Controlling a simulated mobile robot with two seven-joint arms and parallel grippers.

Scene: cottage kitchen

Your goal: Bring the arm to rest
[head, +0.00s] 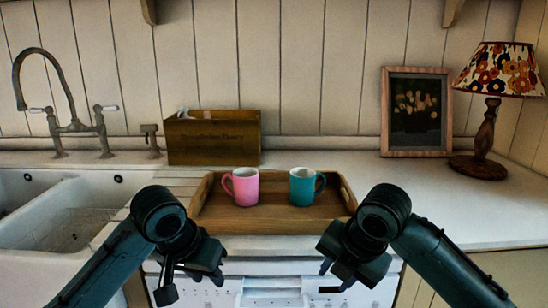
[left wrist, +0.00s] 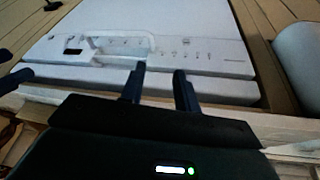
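My left gripper (head: 192,283) hangs in front of the counter, above the white appliance front. It is open and empty; its two fingers also show apart in the left wrist view (left wrist: 158,88). My right gripper (head: 336,277) hangs in front of the counter to the right, its fingertips apart with nothing seen between them. Both grippers are clear of the wooden tray (head: 275,227) on the counter. A pink mug (head: 245,187) and a teal mug (head: 302,187) stand upright in the tray.
A white sink (head: 75,215) with a tall tap (head: 75,125) is at the left. A wooden box (head: 213,138), a framed picture (head: 416,112) and a lamp (head: 490,110) stand at the back. The counter (head: 440,195) right of the tray is clear. The white appliance (left wrist: 150,50) fills the left wrist view.

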